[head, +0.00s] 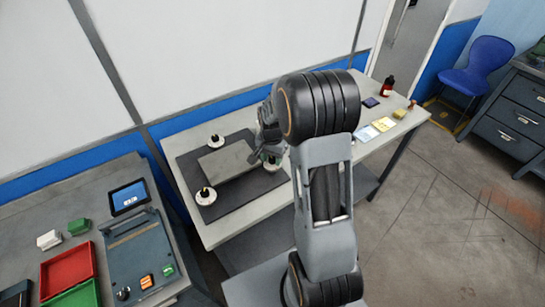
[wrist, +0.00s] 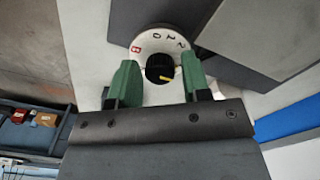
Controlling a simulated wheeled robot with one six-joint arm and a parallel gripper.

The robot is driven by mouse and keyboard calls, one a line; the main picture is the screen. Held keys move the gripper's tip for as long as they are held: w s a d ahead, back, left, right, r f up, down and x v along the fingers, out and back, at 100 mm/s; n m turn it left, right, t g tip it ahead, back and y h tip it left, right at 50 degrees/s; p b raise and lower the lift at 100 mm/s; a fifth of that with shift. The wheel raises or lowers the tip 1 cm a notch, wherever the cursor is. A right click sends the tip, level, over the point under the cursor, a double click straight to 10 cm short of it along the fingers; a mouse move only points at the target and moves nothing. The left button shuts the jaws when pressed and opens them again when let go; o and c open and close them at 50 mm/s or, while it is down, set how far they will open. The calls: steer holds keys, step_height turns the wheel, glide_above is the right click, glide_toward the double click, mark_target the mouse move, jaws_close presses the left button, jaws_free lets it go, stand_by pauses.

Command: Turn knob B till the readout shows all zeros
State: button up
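Knob B (wrist: 160,69) is black with a yellow pointer on a white round dial (wrist: 147,43) marked with a red B and dark digits. The pointer points right and slightly down in the wrist view. My gripper (wrist: 159,72) has its green fingers on either side of the knob, with small gaps visible, so it looks open around it. In the head view my gripper (head: 268,158) is at the right-hand dial (head: 273,165), partly hiding it. A small screen with a blue display (head: 130,197) stands on the left bench; its digits are too small to read.
Two other white dials with dark knobs (head: 216,140) (head: 206,195) sit on the dark mat (head: 190,165) around a grey block (head: 226,161). Red (head: 67,270) and green trays are on the left bench.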

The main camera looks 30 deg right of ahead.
mark_target(272, 158)
steer(key=c, duration=0.7)
steer(key=shift+o, duration=0.2)
steer(key=shift+n, duration=0.3)
steer(key=shift+n+b, duration=0.8)
steer(key=shift+n, duration=1.9)
steer(key=o, duration=0.9)
steer(key=shift+r, duration=0.15)
step_height(272, 158, up, 14)
steer(key=shift+f+b, duration=0.2)
steer(key=shift+b, duration=0.25)
